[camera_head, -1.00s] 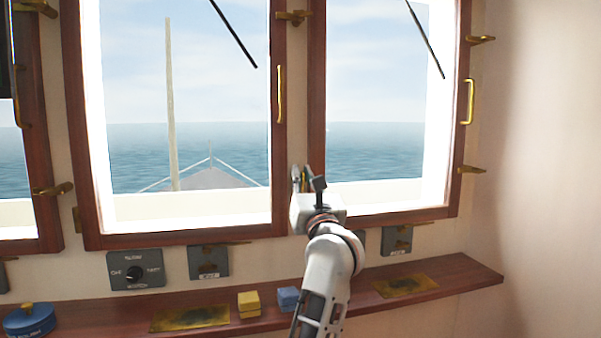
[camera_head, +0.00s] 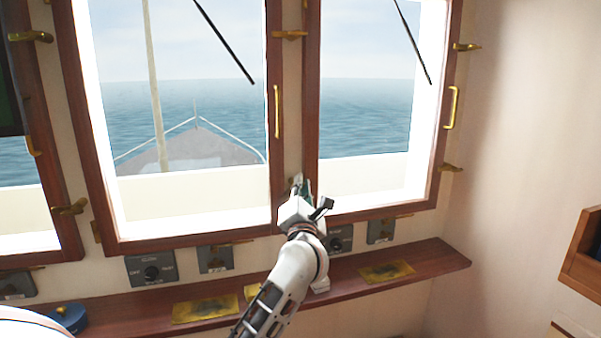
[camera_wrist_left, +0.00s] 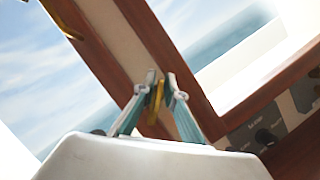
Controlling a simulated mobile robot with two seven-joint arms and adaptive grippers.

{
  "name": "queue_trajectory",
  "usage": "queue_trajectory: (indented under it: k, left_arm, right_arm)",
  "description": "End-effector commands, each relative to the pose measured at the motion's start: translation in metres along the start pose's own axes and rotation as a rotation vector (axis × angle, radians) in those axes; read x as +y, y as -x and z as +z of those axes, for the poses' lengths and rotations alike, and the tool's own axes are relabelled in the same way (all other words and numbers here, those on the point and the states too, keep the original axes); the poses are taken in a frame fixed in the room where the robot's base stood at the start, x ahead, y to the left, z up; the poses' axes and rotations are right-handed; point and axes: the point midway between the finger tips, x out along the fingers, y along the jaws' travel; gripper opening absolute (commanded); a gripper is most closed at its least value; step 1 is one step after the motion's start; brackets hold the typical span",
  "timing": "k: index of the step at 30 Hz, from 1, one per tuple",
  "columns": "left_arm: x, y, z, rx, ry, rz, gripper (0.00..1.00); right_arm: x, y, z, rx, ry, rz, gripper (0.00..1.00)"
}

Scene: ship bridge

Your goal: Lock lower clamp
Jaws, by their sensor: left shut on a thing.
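My left gripper (camera_head: 301,186) reaches up to the post between the two windows, at the height of the lower window corners. In the left wrist view, its two fingers (camera_wrist_left: 156,92) are closed around a brass clamp (camera_wrist_left: 156,101) on the wooden frame, one finger on each side of it. In the head view the gripper hides this lower clamp. An upper brass clamp (camera_head: 290,34) sits higher on the same post, and a brass handle (camera_head: 277,110) lies between them on the left window's frame. My right gripper is not in view.
A wooden shelf (camera_head: 425,262) runs below the windows, with brass plates (camera_head: 205,308) and a blue round object (camera_head: 68,318) on it. Grey switch panels (camera_head: 151,270) line the wall above it. A wooden box (camera_head: 583,255) juts in at the right.

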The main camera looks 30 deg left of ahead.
Motion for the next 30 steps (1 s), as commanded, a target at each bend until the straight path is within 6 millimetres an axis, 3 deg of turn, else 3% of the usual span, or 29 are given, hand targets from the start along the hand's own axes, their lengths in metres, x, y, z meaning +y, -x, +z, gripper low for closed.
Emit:
queue_trajectory:
  k: [3,6,18,30]
  left_arm:
    - [-0.001,0.000,0.000,-0.001,-0.103,-0.042,0.00]
    - [-0.003,0.000,-0.001,-0.001,-0.190,-0.079,0.00]
    - [-0.008,0.001,-0.003,0.000,-0.513,-0.214,0.00]
    - [-0.011,0.002,-0.004,0.000,-0.696,-0.291,0.00]
  right_arm:
    - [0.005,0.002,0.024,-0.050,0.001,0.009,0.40]
    - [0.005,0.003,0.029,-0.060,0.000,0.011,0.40]
    - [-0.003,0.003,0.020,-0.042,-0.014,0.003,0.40]
    - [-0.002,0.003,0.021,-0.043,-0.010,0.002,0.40]
